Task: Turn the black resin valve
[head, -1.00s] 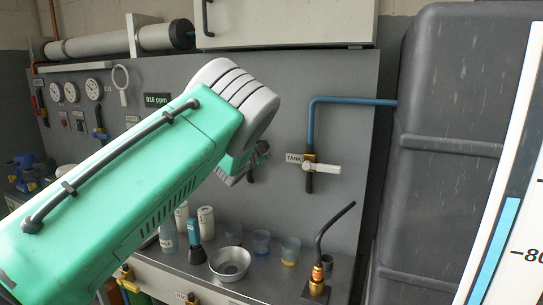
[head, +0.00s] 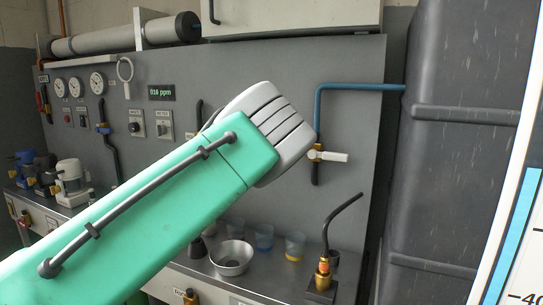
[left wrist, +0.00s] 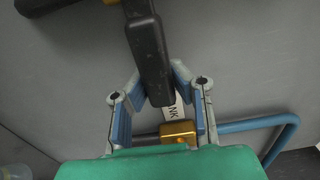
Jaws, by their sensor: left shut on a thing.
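The black handle (left wrist: 151,58) of a valve runs down from the top of the left wrist view. The blue-grey fingers of my left gripper (left wrist: 157,88) are on both sides of its lower end and shut on it. A white label ending in "NK" (left wrist: 172,112) is partly hidden behind the handle and fingers. In the head view my left arm covers the gripper and the handle it holds. My right gripper is not in view.
Another valve with a white lever (head: 332,157) sits on a blue pipe (head: 360,87) against the grey panel (head: 240,62). A large dark tank (head: 445,170) stands at the right. A metal bowl (head: 232,258) and cups stand on the bench below.

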